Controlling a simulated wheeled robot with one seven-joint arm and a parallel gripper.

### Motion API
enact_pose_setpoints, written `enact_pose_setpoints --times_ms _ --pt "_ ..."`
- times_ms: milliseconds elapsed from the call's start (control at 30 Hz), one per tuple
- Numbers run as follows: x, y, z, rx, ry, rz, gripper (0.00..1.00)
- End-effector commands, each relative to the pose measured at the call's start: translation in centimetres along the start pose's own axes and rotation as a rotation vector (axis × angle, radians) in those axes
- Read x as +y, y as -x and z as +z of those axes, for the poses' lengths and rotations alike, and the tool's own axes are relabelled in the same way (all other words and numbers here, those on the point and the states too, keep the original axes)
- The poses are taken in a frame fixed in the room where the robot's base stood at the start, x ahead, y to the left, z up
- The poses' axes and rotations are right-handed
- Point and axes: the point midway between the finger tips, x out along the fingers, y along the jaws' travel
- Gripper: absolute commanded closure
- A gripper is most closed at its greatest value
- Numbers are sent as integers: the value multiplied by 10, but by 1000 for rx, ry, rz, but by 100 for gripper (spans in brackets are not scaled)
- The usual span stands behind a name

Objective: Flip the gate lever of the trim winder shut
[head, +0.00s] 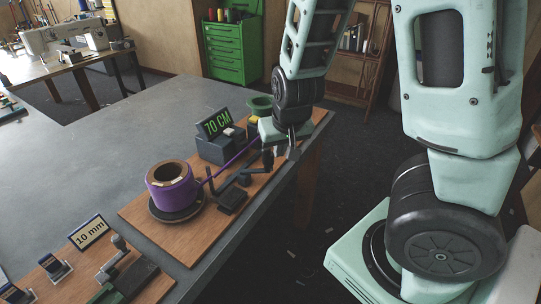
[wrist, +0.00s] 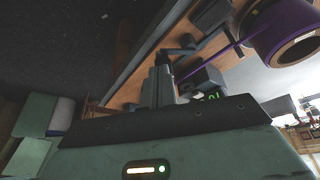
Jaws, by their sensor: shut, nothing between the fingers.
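The trim winder is a wooden board (head: 160,222) on the grey bench, with a purple roll (head: 172,187) on a dark turntable. My gripper (head: 293,153) is shut and empty over the board's far right part. In the wrist view its fingers (wrist: 163,68) are together beside the board's edge.
A second board with a "10 mm" sign (head: 90,232) and dark tools lies at the front left.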

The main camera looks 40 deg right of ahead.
Motion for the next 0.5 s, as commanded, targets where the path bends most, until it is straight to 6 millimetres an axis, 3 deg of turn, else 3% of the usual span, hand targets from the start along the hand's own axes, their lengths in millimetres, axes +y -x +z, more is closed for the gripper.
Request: enact_pose_setpoints --times_ms 267,500 --pt "1 -11 0 -4 -7 -5 100" --pt "1 -34 1 -7 -8 -4 100"
